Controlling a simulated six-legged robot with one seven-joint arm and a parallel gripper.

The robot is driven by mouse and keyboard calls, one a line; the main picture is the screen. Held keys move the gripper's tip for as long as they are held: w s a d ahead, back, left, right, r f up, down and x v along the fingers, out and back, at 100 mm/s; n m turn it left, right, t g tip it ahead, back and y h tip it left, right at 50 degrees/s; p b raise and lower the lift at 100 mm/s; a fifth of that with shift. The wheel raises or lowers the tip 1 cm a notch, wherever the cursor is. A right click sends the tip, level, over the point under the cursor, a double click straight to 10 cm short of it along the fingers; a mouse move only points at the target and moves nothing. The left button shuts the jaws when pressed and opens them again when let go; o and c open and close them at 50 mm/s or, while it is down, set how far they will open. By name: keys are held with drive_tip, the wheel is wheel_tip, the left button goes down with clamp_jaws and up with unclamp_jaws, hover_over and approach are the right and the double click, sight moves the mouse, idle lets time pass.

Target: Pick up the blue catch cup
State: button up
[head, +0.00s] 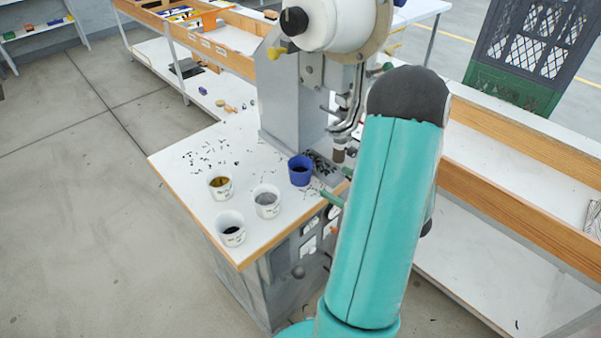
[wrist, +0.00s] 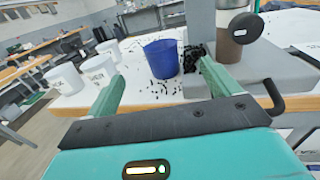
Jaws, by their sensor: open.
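The blue catch cup (head: 300,171) stands upright on the white press table, beside the base of the grey eyelet press (head: 285,95). It also shows in the wrist view (wrist: 161,59), just beyond my fingertips and a little left of the middle between them. My gripper (wrist: 163,85) is open and empty, its two green fingers apart. The cup is not between the fingers in a way I can confirm; it appears ahead of them. In the head view my teal arm hides most of the gripper; only a green finger part shows near the table edge.
Three white cups stand left of the blue cup: one with brassy contents (head: 220,188), one with grey (head: 267,203), one with dark (head: 230,230). Small dark bits are scattered over the table (head: 175,165). The press's metal parts stand close on the cup's right.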

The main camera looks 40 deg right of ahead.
sight(311, 169)
drive_tip(key=w, duration=0.2)
drive_tip(key=w+a, duration=0.1)
drive_tip(key=w, duration=0.5)
drive_tip(key=shift+a, duration=0.25)
drive_tip(key=shift+w+a+f, duration=0.1)
drive_tip(key=shift+w+a, duration=0.1)
drive_tip(key=shift+w, duration=0.7)
drive_tip(key=shift+w+a+f, duration=0.1)
drive_tip(key=shift+w+a, duration=0.1)
drive_tip(key=shift+w, duration=0.65)
drive_tip(key=shift+w+a, duration=0.2)
drive_tip(key=shift+w, duration=0.7)
drive_tip(key=c, duration=1.1)
drive_tip(key=shift+r, duration=0.15)
